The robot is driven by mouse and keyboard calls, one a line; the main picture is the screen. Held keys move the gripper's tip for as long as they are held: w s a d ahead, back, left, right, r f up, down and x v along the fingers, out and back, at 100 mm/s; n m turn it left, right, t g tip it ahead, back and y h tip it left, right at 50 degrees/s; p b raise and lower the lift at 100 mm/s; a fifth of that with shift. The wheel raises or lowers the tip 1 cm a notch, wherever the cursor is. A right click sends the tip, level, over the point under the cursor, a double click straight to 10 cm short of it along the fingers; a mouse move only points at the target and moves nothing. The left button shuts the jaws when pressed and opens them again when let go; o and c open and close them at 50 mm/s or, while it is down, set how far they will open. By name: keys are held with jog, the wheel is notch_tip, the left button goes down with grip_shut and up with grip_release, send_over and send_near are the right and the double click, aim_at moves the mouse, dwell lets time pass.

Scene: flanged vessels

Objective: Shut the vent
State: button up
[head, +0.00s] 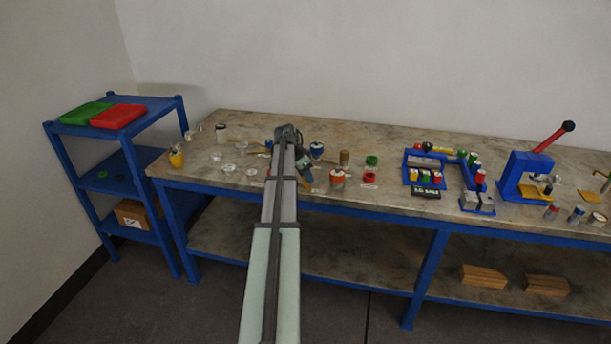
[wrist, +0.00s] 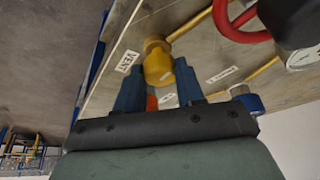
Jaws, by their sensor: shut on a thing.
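In the wrist view the vent is a yellow valve (wrist: 158,68) with a rounded brass-coloured end, on a thin yellow pipe. A white label reading VENT (wrist: 127,61) lies beside it on the plate. My gripper (wrist: 160,88) has its two blue fingers on either side of the yellow valve and is shut on it. A small orange part (wrist: 152,103) shows between the fingers; the exact contact is partly hidden. In the head view my gripper (head: 304,172) is low over the bench, behind my arm, and the vent cannot be made out there.
A red handwheel (wrist: 240,22), a dial gauge (wrist: 302,59) and a blue-capped fitting (wrist: 245,98) are close on the right in the wrist view. Small jars and a red-topped vessel (head: 337,178) stand on the bench (head: 400,200). A blue shelf (head: 90,181) stands at left.

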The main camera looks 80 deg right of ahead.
jog(key=n+t, duration=0.1)
jog(key=n, duration=0.2)
jog(key=shift+s+a+n+h, duration=0.1)
jog(key=shift+a+n+h, duration=0.05)
jog(key=shift+n+h, duration=0.25)
jog(key=n+t, duration=0.2)
jog(key=n, duration=0.3)
jog(key=shift+s, duration=0.15)
jog(key=n+t, duration=0.2)
jog(key=n, duration=0.2)
jog(key=shift+s+n, duration=0.1)
jog(key=shift+n, duration=0.3)
jog(key=shift+n+t+y, duration=0.5)
jog(key=shift+n+t, duration=0.1)
jog(key=shift+n, duration=1.4)
jog(key=o, duration=1)
jog(key=shift+s+r, duration=0.1)
